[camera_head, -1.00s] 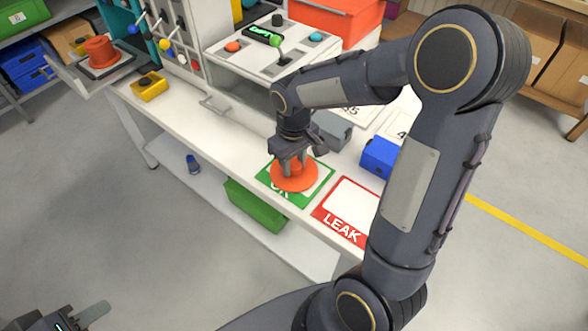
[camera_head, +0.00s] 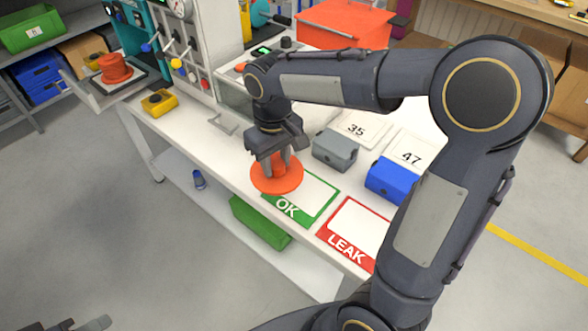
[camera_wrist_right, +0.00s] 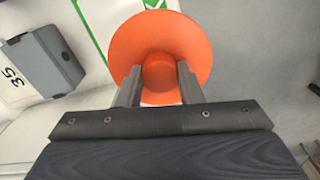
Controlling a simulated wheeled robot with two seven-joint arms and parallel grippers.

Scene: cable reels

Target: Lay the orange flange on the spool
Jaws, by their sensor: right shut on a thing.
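My right gripper (camera_head: 279,165) is shut on the hub of the orange flange (camera_head: 276,182), a round disc with a raised centre. The flange is over the left corner of the green OK mat (camera_head: 330,212), near the table's front edge; its exact height is unclear. In the right wrist view, the flange (camera_wrist_right: 187,32) has its hub between both fingers (camera_wrist_right: 158,88). An orange spool-like piece (camera_head: 115,70) stands on a dark pad in a tray at the upper left, far from the right gripper. My left gripper (camera_head: 88,325) shows only partly at the bottom left.
The red LEAK mat (camera_head: 350,232), a grey box (camera_head: 335,150) and a blue box (camera_head: 387,180) are right of the flange.

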